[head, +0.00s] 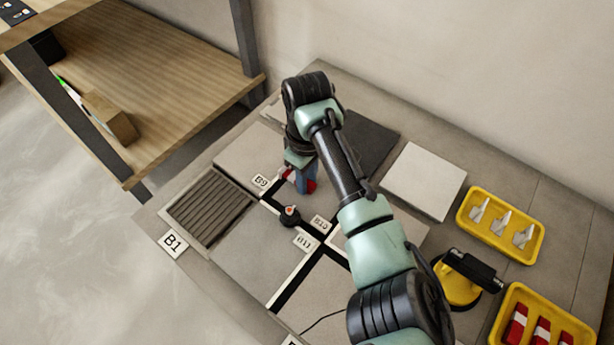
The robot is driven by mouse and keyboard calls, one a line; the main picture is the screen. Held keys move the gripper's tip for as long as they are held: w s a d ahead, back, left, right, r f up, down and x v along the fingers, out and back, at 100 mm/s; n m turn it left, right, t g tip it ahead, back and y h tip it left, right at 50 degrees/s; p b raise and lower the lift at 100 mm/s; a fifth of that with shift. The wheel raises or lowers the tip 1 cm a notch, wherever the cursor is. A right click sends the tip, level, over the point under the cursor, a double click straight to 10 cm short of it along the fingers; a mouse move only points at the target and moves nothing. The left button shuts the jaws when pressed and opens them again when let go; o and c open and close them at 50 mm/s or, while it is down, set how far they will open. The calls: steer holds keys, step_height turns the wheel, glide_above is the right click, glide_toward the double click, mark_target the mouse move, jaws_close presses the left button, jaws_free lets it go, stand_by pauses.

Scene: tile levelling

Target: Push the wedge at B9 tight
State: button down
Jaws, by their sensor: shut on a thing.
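The label B9 (261,181) lies beside a dark joint between grey tiles. My gripper (301,181) is low over this joint, just right of the label. It is shut on a red piece (311,186), which looks like the wedge. The fingers and wrist hide most of it, and a small white and red part shows at their left. I cannot tell how far the wedge sits in its clip or whether it touches the tile.
A black round piece (290,216) stands near labels B10 (320,225) and B11 (304,241). Yellow trays of clips (541,251) and red wedges (497,323) lie at right, with a yellow-black tool (459,287) beside them. A wooden shelf (150,80) stands at left.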

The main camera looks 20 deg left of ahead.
steer(key=shift+w+a, duration=0.25)
steer(key=shift+a, duration=0.3)
steer(key=shift+w+a, duration=0.2)
steer(key=shift+a, duration=0.35)
stand_by(1.1)
steer(key=c, duration=0.6)
jaws_free()
steer(key=shift+r, duration=0.1)
step_height(320, 180, up, 13)
steer(key=p, duration=0.6)
